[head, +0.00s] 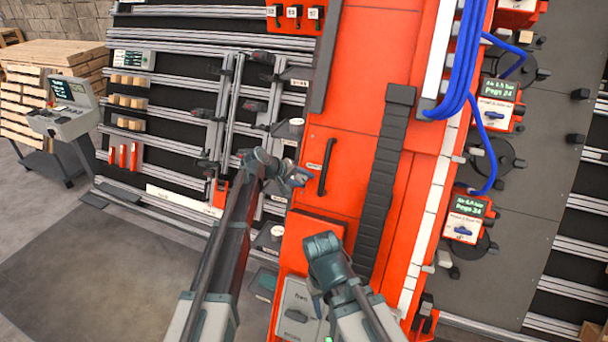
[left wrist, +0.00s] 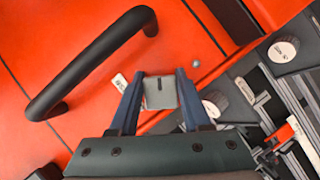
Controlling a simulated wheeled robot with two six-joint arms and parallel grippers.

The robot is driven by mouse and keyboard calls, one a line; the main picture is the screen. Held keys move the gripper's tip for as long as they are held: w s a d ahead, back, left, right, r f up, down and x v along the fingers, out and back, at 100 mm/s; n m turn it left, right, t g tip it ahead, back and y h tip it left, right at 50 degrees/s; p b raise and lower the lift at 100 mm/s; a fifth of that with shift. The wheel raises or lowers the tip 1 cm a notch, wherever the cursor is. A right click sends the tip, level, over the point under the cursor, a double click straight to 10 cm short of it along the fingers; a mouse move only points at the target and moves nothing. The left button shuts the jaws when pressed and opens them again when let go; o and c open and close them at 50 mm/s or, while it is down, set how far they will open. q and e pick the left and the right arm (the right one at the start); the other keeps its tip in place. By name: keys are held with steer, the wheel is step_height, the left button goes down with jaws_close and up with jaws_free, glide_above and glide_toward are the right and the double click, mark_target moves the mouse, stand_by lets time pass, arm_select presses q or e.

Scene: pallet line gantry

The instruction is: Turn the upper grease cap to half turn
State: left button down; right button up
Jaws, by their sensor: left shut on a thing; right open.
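The upper grease cap appears to be the small square grey cap (left wrist: 160,93) with a dark line on its face in the left wrist view. The line runs nearly straight up and down in that picture. My left gripper (head: 298,178) is at the left edge of the orange panel, beside the black handle, with its two fingers on either side of the cap. In the head view the gripper covers the cap. My right gripper (head: 319,293) is low in front of the orange machine, apart from the cap; its fingertips are hard to make out.
A black bar handle (left wrist: 92,62) stands close beside the left gripper; the head view also shows it (head: 326,167). A grey box (head: 296,311) is near my right arm. Open floor lies left.

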arm_select(q)
steer(key=m+y+p, duration=0.1)
steer(key=m, duration=0.1)
steer(key=m+y+p, duration=0.1)
steer(key=m, duration=0.1)
steer(key=shift+s+a+f+m+y, duration=0.1)
steer(key=shift+m+y, duration=0.2)
steer(key=shift+a+f+m+y+p, duration=0.1)
steer(key=shift+m+y+p, duration=0.35)
steer(key=shift+m+y, duration=0.35)
steer(key=shift+a+m+y, duration=0.15)
steer(key=shift+m+y, duration=0.35)
steer(key=shift+m, duration=0.7)
steer(key=shift+c, duration=1.8)
jaws_free()
steer(key=p+v, duration=1.1)
steer(key=v, duration=0.2)
steer(key=shift+s+r+p, duration=0.3)
steer(key=shift+p, duration=0.1)
